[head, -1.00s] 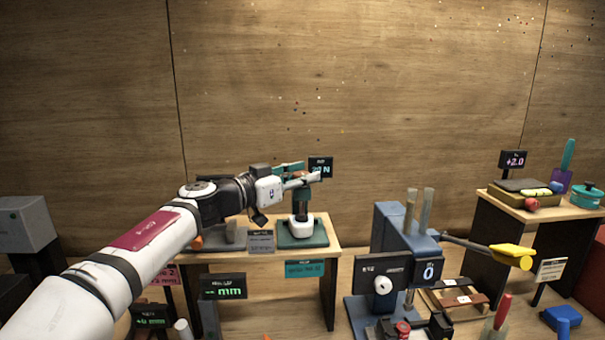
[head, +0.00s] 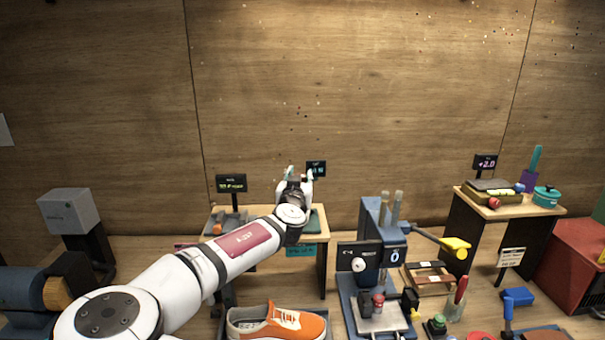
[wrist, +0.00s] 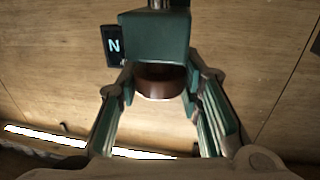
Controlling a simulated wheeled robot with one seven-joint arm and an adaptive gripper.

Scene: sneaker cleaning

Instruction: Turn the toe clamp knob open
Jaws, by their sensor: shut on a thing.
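In the wrist view a brown round knob (wrist: 160,82) sits just under a dark teal block (wrist: 155,38); it appears to be the toe clamp knob. My gripper (wrist: 160,92) is shut on the knob, one finger on each side of it. In the head view my gripper (head: 299,175) is at the small wooden table (head: 312,224) at the back, and my wrist hides the knob and most of the stand there. An orange sneaker (head: 277,322) lies low in front, away from my gripper.
A small display (wrist: 114,45) reading N stands left of the teal block. Another display (head: 231,184) stands left of my wrist. A blue press (head: 376,225) with a yellow-ended lever (head: 455,246) is to the right. Wooden wall (head: 330,90) lies behind.

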